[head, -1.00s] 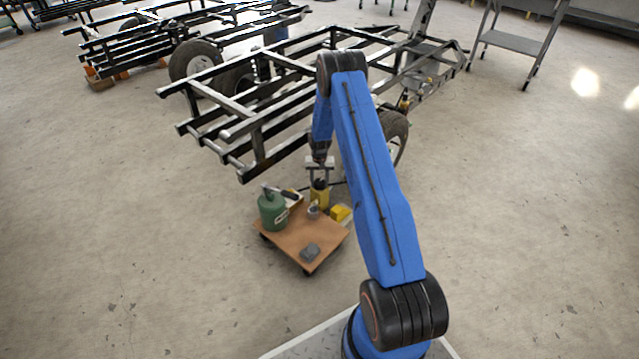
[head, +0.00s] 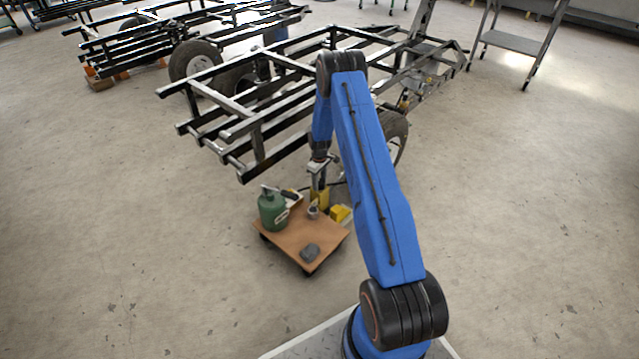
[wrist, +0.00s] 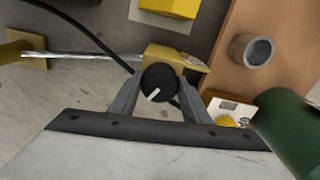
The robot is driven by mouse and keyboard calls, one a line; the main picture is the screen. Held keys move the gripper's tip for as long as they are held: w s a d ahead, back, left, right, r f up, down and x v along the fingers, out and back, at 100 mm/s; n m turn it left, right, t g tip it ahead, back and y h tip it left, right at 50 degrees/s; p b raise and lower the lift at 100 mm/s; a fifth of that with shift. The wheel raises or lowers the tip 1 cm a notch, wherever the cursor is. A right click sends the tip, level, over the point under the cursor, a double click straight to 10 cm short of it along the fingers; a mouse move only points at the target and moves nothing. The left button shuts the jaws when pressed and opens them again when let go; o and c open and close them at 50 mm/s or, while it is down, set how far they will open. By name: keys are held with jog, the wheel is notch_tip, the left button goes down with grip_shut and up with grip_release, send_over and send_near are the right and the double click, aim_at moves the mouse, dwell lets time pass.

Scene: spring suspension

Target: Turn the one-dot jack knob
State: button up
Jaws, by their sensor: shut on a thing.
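A round black knob (wrist: 159,83) with a white pointer line sits between the fingertips of my gripper (wrist: 158,92) in the wrist view. My gripper is shut on it. The pointer line slants from upper right to lower left. The knob is on a yellow jack body (wrist: 178,58), with a bright metal rod running left from it. In the head view my gripper (head: 318,183) points down at the yellow jack (head: 320,198), beside the small wheeled board. No dot marking is readable on the knob.
The wooden board (head: 297,243) carries a green canister (head: 272,211), a grey cup (head: 313,212), a yellow block (head: 340,213) and a grey block (head: 310,251). The black trailer frame (head: 240,130) stands above and behind my gripper. A black cable (wrist: 90,35) runs near the jack.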

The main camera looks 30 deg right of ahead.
jog(key=n, duration=0.6)
jog(key=shift+n, duration=0.4)
dwell(0.3)
jog(key=o, duration=1)
jog(key=shift+o, duration=0.2)
jog(key=shift+r, duration=0.15)
notch_tip(320, 180, up, 17)
jog(key=shift+r, duration=0.1)
